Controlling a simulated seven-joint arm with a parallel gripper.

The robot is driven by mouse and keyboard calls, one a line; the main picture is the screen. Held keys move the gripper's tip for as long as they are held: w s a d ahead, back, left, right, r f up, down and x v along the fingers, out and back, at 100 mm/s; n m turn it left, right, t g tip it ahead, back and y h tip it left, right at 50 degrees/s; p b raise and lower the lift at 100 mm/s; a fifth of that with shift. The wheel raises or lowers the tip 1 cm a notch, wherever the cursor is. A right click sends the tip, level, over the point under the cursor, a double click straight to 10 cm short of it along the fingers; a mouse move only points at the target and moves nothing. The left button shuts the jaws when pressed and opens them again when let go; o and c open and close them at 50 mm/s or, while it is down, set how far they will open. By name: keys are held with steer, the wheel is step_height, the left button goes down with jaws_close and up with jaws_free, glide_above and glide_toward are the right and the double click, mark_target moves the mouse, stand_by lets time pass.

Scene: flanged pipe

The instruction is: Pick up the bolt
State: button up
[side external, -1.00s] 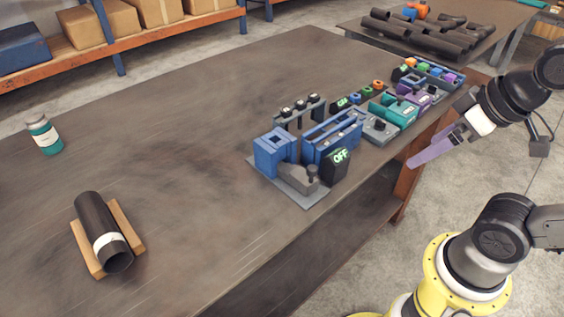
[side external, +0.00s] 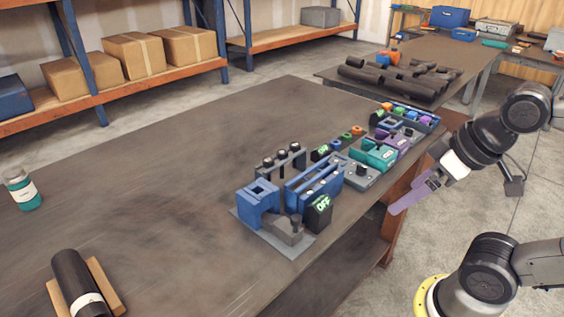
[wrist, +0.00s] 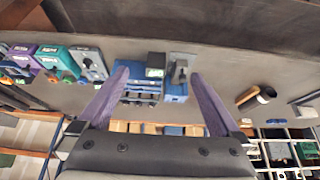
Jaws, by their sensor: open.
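I cannot single out the bolt with certainty at this size. Several small dark-headed pieces that may be bolts stand in a grey rack (side external: 281,160) behind the blue fixtures. Long pale rods lie in a blue holder (side external: 315,184) in front of it. My gripper (side external: 398,207) hangs off the right edge of the table, apart from everything. In the wrist view my gripper (wrist: 158,78) shows two purple fingers spread wide with nothing between them. The blue holder (wrist: 141,92) appears beyond them in that view, small and distant.
A blue block fixture (side external: 258,205) and a black box reading OFF (side external: 317,212) stand at the near edge. Teal and purple fixtures (side external: 374,155) stand farther right. A dark pipe (side external: 76,282) in a wooden cradle and a teal bottle (side external: 22,190) are at left. The table's middle is clear.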

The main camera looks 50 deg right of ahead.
steer(key=shift+c, duration=0.2)
steer(key=c, duration=0.4)
